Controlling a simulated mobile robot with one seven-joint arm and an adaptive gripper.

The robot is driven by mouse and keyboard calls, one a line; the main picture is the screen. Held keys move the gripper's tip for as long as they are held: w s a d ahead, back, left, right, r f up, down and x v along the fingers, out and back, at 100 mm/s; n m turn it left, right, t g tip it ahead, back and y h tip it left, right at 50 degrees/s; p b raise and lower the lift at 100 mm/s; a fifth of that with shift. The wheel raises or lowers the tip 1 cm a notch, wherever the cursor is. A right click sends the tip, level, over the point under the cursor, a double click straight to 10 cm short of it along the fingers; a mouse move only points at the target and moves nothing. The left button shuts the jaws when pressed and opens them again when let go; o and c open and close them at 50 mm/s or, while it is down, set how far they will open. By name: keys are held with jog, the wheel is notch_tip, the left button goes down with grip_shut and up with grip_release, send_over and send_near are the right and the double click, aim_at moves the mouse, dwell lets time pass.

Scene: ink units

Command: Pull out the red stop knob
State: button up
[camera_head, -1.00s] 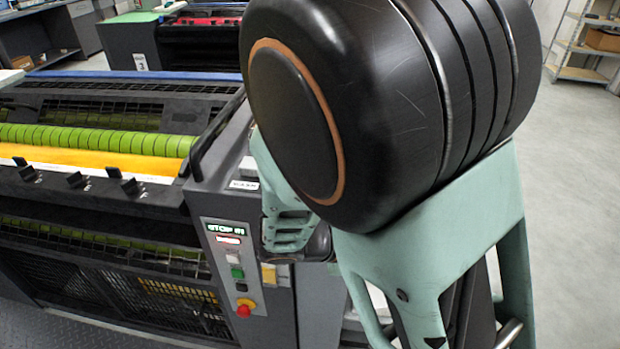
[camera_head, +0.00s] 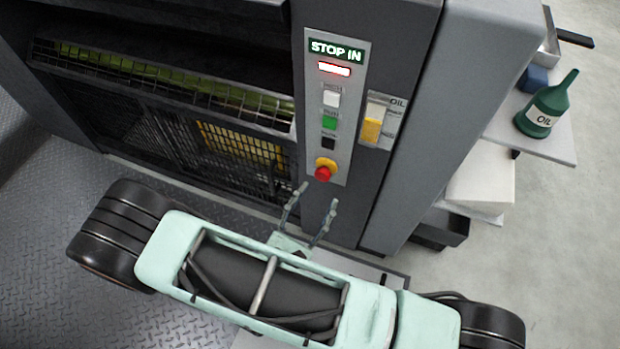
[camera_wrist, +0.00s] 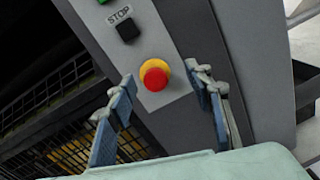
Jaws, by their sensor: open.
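The red stop knob (camera_head: 322,173) sits on a yellow collar at the bottom of the grey control panel (camera_head: 346,110) on the machine's front. In the wrist view the knob (camera_wrist: 155,79) shows at the middle, ahead of and between my fingertips. My gripper (camera_head: 318,194) is open and empty just below and in front of the knob. In the wrist view its two blue-padded fingers (camera_wrist: 167,85) stand either side of the knob. Whether they reach around it in depth I cannot tell. A lit sign above reads STOP IN.
White, green and black buttons (camera_head: 329,123) line the panel above the knob. An oil gauge (camera_head: 374,122) is to its right. A green oil bottle (camera_head: 548,106) stands on a shelf at the right. A wire guard (camera_head: 160,82) is at the left.

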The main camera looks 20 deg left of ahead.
aim_at(321, 177)
jog(key=shift+n+y, duration=0.6)
jog(key=shift+y, duration=0.2)
jog(key=w+f, duration=0.1)
jog(key=w, duration=0.2)
jog(key=w+b, duration=0.1)
jog(key=w, duration=0.2)
jog(key=w+f+b, duration=0.1)
jog(key=w, duration=0.2)
jog(key=shift+w+a+f, duration=0.25)
jog(key=shift+a+f, duration=0.1)
jog(key=shift+a, duration=0.05)
grip_shut()
